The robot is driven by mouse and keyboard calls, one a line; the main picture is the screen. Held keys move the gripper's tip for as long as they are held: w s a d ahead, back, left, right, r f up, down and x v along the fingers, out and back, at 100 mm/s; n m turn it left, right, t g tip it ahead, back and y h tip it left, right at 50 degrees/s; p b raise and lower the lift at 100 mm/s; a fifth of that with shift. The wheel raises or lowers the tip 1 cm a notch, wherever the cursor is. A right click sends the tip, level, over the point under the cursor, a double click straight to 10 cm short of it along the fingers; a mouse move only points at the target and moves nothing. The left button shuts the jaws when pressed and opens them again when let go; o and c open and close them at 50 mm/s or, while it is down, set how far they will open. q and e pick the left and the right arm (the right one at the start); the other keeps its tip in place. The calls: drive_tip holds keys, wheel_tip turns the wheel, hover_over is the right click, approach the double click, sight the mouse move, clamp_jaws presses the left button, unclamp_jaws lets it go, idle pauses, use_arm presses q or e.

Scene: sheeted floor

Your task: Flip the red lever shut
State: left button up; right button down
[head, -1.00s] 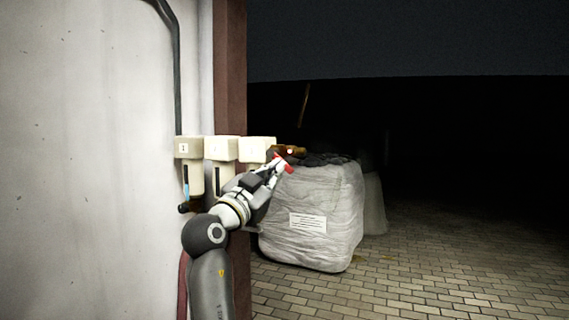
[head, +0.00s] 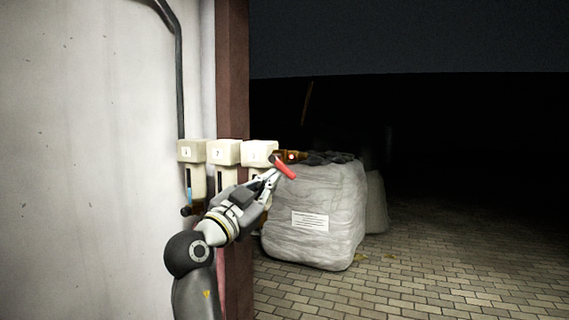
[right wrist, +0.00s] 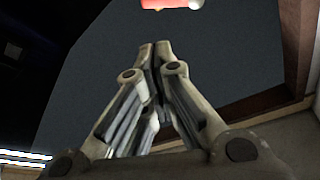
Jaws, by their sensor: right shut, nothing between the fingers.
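The red lever (head: 285,167) is a short red bar beside the rightmost cream box on the wall, sloping down to the right in the head view. In the right wrist view a red, rounded piece with a white spot (right wrist: 172,4) is cut off by the top edge, beyond the fingertips. My right gripper (head: 275,173) has its tips close to the lever; I cannot tell from the head view whether they touch it. In the right wrist view the fingers (right wrist: 155,50) are closed together with nothing between them, and a gap shows before the red piece. My left gripper is not in view.
Cream boxes (head: 191,151) and (head: 227,152) line the wall left of the rightmost box (head: 258,152). A brass-coloured fitting with a glowing spot (head: 291,156) sits beside it. A wrapped white bale (head: 325,240) stands behind on the paving. Open dark paving lies right.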

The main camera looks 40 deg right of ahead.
sight(284, 166)
use_arm(q)
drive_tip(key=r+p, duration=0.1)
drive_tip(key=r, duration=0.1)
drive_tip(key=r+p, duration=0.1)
drive_tip(key=p, duration=0.1)
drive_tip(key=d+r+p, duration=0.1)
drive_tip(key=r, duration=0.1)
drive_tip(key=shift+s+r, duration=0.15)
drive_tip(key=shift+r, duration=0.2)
use_arm(e)
drive_tip(key=r+m, duration=0.1)
drive_tip(key=d+r, duration=0.1)
drive_tip(key=d+r+m+g, duration=0.1)
drive_tip(key=shift+s+m, duration=0.3)
drive_tip(key=p+x, duration=0.5)
drive_tip(key=x, duration=0.5)
use_arm(q)
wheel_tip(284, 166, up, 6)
drive_tip(key=p, duration=0.1)
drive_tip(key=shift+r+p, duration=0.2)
drive_tip(key=shift+p, duration=0.2)
use_arm(e)
drive_tip(key=w+f, duration=0.1)
drive_tip(key=w+a+f, duration=0.1)
drive_tip(key=f, duration=0.1)
drive_tip(key=shift+w+f, duration=0.1)
drive_tip(key=shift+f, duration=0.05)
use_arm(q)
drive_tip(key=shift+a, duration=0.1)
